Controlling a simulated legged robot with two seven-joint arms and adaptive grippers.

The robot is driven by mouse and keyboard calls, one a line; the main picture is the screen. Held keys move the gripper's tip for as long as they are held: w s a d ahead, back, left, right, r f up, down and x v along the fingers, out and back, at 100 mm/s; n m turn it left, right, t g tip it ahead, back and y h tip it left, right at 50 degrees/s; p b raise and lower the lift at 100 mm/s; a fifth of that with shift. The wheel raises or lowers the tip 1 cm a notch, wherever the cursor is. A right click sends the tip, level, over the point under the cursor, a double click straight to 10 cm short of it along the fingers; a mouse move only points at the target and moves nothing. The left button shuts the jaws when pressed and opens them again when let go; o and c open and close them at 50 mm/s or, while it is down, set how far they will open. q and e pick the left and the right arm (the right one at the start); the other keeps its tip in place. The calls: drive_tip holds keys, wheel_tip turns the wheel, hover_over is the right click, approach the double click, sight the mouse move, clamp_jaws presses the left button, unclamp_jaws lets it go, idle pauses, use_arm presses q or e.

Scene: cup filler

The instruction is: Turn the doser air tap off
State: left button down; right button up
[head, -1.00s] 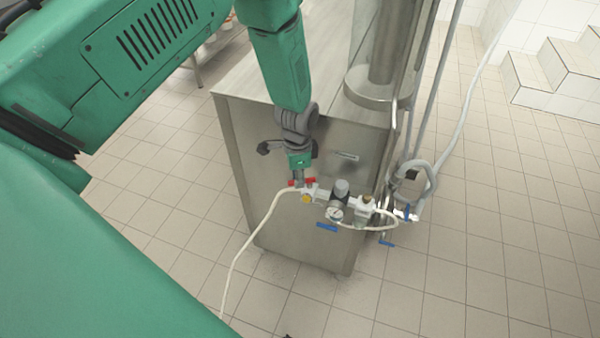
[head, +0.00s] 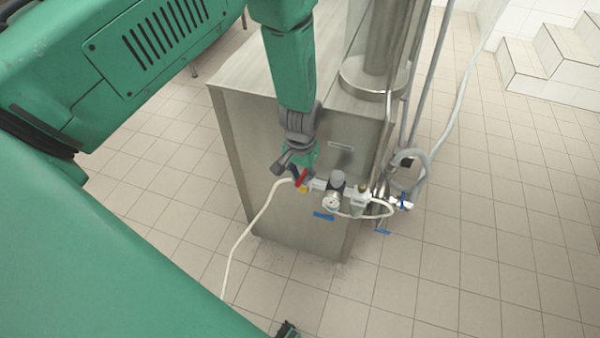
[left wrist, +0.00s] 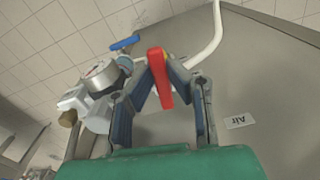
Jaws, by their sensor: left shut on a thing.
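The doser air tap has a red handle (head: 301,179), at the left end of a row of air fittings on the steel cabinet's front. In the head view the handle stands tilted, its upper end leaning right. My left gripper (head: 298,170) is shut on the handle from above. In the left wrist view the red handle (left wrist: 160,79) sits between the two fingers (left wrist: 163,76), which touch it from both sides. The tap's body is mostly hidden there. A dark tip at the head view's bottom edge may be my right gripper (head: 287,329); its jaws cannot be made out.
A pressure gauge (head: 331,202) and filter fittings sit right of the tap. A white hose (head: 248,236) hangs to the left. Blue handles (head: 324,216) lie below and right. An "Air" label (left wrist: 239,120) is on the cabinet (head: 290,247). Floor around is clear.

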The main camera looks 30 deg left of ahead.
sight(302, 180)
use_arm(q)
drive_tip(key=shift+s+d+f+n, duration=0.25)
drive_tip(key=shift+s+n, duration=0.15)
drive_tip(key=shift+n, duration=0.3)
drive_tip(key=shift+d, duration=0.1)
drive_tip(key=c, duration=1.5)
unclamp_jaws()
drive_tip(key=shift+c, duration=0.2)
drive_tip(key=shift+w+r, duration=0.15)
drive_tip(key=shift+w+r, duration=0.15)
drive_tip(key=shift+r, duration=0.1)
wheel_tip(302, 180, up, 11)
drive_tip(key=shift+r, duration=0.15)
